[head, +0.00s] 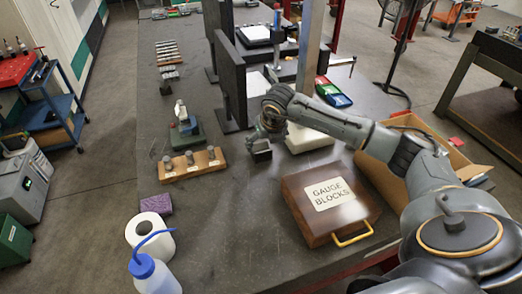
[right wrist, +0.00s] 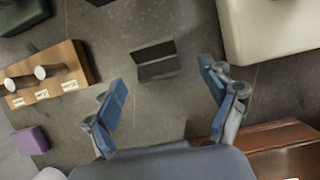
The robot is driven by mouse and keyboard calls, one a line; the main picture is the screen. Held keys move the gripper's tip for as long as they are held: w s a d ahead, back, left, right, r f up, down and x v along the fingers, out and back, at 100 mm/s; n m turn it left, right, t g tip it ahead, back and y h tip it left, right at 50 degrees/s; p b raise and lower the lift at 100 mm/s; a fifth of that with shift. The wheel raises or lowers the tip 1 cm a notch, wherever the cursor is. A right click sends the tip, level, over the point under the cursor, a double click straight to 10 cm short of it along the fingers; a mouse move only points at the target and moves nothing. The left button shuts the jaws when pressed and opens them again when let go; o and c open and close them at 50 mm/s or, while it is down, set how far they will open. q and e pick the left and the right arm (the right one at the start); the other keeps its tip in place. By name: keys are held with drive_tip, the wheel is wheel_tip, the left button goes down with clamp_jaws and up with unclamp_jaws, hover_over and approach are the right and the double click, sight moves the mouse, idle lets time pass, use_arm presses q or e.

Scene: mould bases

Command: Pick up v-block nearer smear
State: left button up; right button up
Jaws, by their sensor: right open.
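A small dark v-block (right wrist: 156,66) with a groove lies on the grey table in the right wrist view, just beyond and between my right fingertips. In the head view the dark block (head: 262,156) shows just below my right gripper (head: 268,128), partly covered by it. In the right wrist view my right gripper (right wrist: 161,78) is open, with its two blue-padded fingers spread and nothing between them touching the block. I cannot make out a smear on the table. A second v-block is not clearly seen. My left gripper is not in view.
A wooden gauge blocks case (head: 325,198) stands to the right, and a pale block (head: 309,139) behind it. A wooden rack with knobs (head: 193,165) is to the left. A dark angle plate (head: 230,85) stands behind. The table front of the block is clear.

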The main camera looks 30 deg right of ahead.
sight(261, 151)
drive_tip(key=shift+w+f+p, duration=0.1)
drive_tip(key=shift+f+p, duration=0.1)
drive_tip(key=shift+p, duration=0.1)
drive_tip(key=p+x, duration=0.1)
drive_tip(key=x, duration=0.1)
drive_tip(key=p+x, duration=0.1)
drive_tip(key=x, duration=0.1)
drive_tip(key=shift+a+f, duration=0.15)
drive_tip(key=shift+a, duration=0.1)
drive_tip(key=shift+w+f, duration=0.1)
drive_tip(key=shift+f, duration=0.15)
clamp_jaws()
drive_tip(key=shift+w+r, duration=0.1)
drive_tip(key=shift+r, duration=0.05)
